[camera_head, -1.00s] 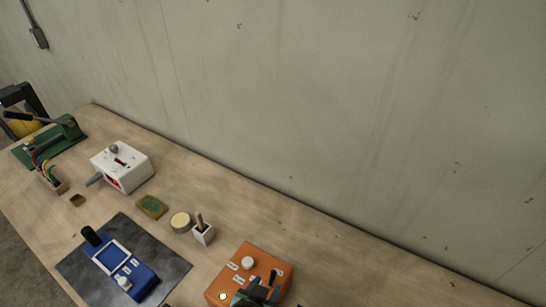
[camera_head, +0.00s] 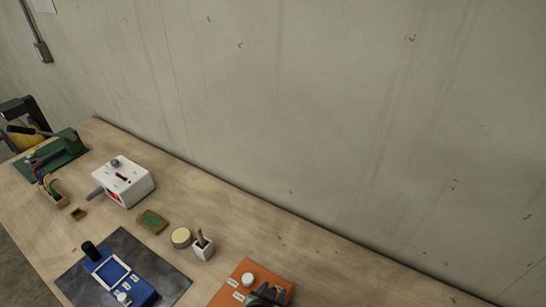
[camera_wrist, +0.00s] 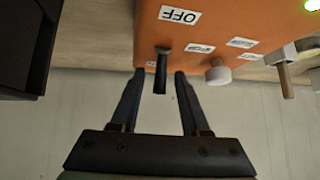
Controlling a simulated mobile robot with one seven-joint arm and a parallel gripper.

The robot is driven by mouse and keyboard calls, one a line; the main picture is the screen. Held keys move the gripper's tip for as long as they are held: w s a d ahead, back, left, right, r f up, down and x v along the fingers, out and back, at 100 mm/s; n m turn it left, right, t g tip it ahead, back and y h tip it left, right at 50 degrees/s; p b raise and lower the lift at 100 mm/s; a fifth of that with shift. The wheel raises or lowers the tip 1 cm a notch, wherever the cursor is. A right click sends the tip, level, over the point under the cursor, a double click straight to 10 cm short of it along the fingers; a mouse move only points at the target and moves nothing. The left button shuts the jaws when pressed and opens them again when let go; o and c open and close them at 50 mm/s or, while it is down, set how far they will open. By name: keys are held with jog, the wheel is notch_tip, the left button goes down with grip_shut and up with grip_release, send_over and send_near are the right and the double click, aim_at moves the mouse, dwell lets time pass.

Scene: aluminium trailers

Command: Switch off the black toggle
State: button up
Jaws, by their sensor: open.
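The black toggle (camera_wrist: 161,72) sticks out of the orange box (camera_wrist: 225,22) in the wrist view, beside a white label reading OFF. My gripper (camera_wrist: 160,76) is open, with one finger on each side of the toggle and visible gaps to both. The toggle's tip lies between the fingers; I cannot tell whether they touch it in depth. In the head view the orange box (camera_head: 233,283) is at the bottom edge, partly cut off, and my gripper (camera_head: 268,294) covers its right part. The toggle cannot be made out clearly there.
A white knob (camera_wrist: 218,72) and a lit green lamp (camera_wrist: 312,5) are on the box. A brush holder (camera_head: 203,250), round tin (camera_head: 181,237), blue device (camera_head: 115,280) and white box (camera_head: 124,182) stand leftward on the bench. The concrete wall (camera_head: 350,120) runs behind.

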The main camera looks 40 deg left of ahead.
grip_shut()
jog(key=shift+f+b, duration=0.15)
jog(key=shift+b, duration=0.5)
jog(key=shift+s+d+t+b, duration=0.1)
jog(key=shift+t+b, duration=0.2)
jog(key=shift+b, duration=0.1)
jog(key=b, duration=0.2)
jog(key=t+b, duration=0.1)
jog(key=b, duration=0.1)
jog(key=shift+s+f+y, duration=0.2)
jog(key=shift+s+y, duration=0.05)
jog(key=shift+y, duration=0.15)
jog(key=t+b, duration=0.2)
jog(key=b, duration=0.5)
jog(key=s+t+y+b, duration=0.1)
jog(key=t+b, duration=0.1)
jog(key=b, duration=0.5)
jog(key=shift+s+d+n, duration=0.2)
jog(key=shift+n, duration=0.1)
jog(key=t+b, duration=0.1)
jog(key=b, duration=0.5)
jog(key=s+t+y+b, duration=0.1)
jog(key=b, duration=0.4)
jog(key=shift+d+n+t+b, duration=0.1)
jog(key=shift+n+t+b, duration=0.2)
jog(key=shift+t+b, duration=0.1)
jog(key=shift+b, duration=0.6)
jog(key=shift+s+r+t+y+b, duration=0.15)
jog(key=shift+r+t+y+b, duration=0.25)
jog(key=shift+b, duration=0.7)
